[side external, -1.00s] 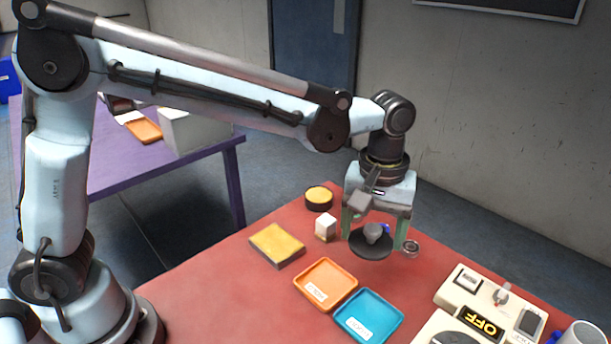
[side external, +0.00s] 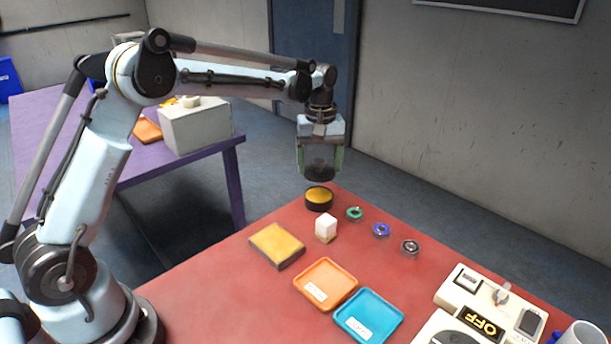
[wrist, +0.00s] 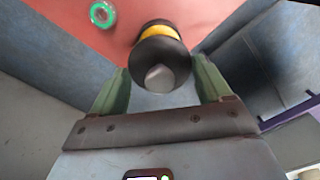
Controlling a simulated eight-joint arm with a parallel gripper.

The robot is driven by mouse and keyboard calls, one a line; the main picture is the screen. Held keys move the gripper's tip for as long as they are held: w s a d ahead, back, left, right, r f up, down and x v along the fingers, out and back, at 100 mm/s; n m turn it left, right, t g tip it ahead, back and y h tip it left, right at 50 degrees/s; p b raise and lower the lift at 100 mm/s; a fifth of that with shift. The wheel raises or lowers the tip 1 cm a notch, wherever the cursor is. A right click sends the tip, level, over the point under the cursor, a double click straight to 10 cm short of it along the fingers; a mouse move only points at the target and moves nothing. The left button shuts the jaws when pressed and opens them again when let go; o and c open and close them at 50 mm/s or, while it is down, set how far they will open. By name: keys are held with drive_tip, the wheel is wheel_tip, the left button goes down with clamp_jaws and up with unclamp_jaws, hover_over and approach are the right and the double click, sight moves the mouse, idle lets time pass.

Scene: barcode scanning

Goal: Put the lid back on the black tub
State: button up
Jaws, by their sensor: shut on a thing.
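The black tub (side external: 319,203) is a short round black container with a yellow top face, standing at the far corner of the red table. My gripper (side external: 320,172) is shut on the dark round lid (side external: 319,175) and holds it a little above the tub, apart from it. In the wrist view the lid (wrist: 172,58) and its grey knob (wrist: 158,77) lie between the green fingers of my gripper (wrist: 160,66). The lid partly covers the tub there, and the tub's yellow face (wrist: 158,31) shows beyond it.
A white cube (side external: 325,227) and green (side external: 354,213), blue (side external: 381,231) and grey (side external: 410,247) rings lie near the tub. A yellow-topped block (side external: 277,244), orange tray (side external: 312,293), blue tray (side external: 351,326) and a cream device (side external: 455,291) reading OFF are nearer.

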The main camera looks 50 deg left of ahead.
drive_tip(key=shift+f, duration=2.65)
drive_tip(key=shift+f, duration=0.2)
drive_tip(key=o, duration=1)
drive_tip(key=shift+r, duration=0.15)
drive_tip(key=shift+r, duration=3.4)
drive_tip(key=shift+c, duration=0.4)
clamp_jaws()
